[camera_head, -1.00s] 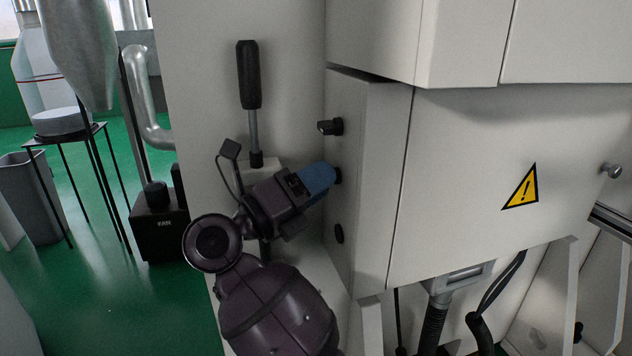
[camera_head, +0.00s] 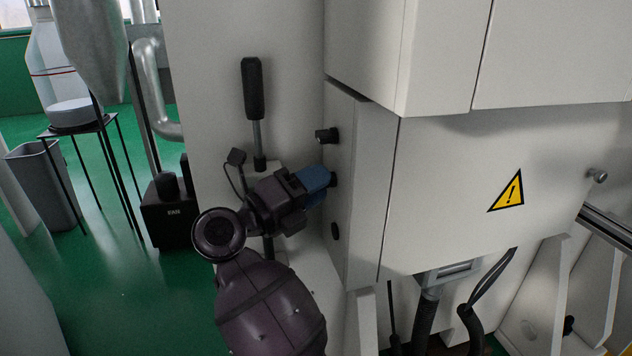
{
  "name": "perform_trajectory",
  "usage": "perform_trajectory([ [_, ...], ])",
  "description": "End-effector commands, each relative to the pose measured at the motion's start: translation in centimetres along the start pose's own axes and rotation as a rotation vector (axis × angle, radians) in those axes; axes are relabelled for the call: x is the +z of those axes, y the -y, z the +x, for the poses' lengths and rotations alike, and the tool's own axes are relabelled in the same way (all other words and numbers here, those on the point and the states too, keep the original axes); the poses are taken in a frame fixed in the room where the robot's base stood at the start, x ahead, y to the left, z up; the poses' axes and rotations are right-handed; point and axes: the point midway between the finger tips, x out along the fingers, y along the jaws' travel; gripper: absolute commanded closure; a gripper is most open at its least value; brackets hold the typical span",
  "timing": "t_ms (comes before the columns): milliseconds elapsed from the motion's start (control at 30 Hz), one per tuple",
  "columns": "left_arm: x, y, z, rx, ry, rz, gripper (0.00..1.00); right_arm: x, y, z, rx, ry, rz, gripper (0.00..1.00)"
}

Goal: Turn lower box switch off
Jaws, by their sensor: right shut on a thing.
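The lower box (camera_head: 365,160) is a pale grey cabinet with black switches on its narrow left side. The upper switch (camera_head: 327,135) sticks out to the left. The middle switch (camera_head: 334,180) is mostly hidden by the blue fingertips of my right gripper (camera_head: 317,181). The gripper points right and is shut on this switch. The lowest black switch (camera_head: 335,231) lies flatter against the side, below the gripper. The exact turn angle of the held switch is hidden. My left gripper is not in view.
A black-handled lever (camera_head: 252,90) stands upright behind my gripper. The box front carries a yellow warning sign (camera_head: 508,192) and a knob (camera_head: 598,175). An overhanging cabinet (camera_head: 400,55) is above. Dark hoses (camera_head: 425,318) hang below. A black fan box (camera_head: 168,215) stands left.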

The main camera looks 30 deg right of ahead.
Motion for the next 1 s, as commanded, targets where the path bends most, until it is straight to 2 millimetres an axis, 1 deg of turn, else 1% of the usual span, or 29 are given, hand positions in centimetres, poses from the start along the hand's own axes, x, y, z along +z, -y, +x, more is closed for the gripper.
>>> perform_trajectory([
  [67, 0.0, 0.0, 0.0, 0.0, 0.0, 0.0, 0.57, 0.0, 0.0, -0.1, -0.001, 0.003, 0.0, 0.9],
  [100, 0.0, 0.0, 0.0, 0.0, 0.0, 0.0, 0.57, 0.0, 0.0, -0.1, -0.001, 0.003, 0.0, 0.63],
  [233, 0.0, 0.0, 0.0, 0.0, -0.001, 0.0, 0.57, 0.0, 0.0, 0.0, -0.001, 0.002, 0.0, 0.43],
  [267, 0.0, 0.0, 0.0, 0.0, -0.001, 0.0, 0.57, 0.0, 0.0, 0.0, -0.001, 0.002, 0.0, 0.4],
  [533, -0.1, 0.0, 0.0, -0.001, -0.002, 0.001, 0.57, 0.0, 0.0, -0.1, 0.0, 0.001, 0.0, 0.4],
  [667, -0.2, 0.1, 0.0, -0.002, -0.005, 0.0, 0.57, 0.0, 0.0, -0.9, 0.001, 0.001, -0.001, 0.4],
  [767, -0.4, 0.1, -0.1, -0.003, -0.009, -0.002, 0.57, 0.1, 0.0, -2.3, 0.003, 0.002, 0.0, 0.4],
  [1000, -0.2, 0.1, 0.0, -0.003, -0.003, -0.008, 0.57, 0.1, 0.0, -6.8, 0.003, 0.002, -0.001, 0.4],
])
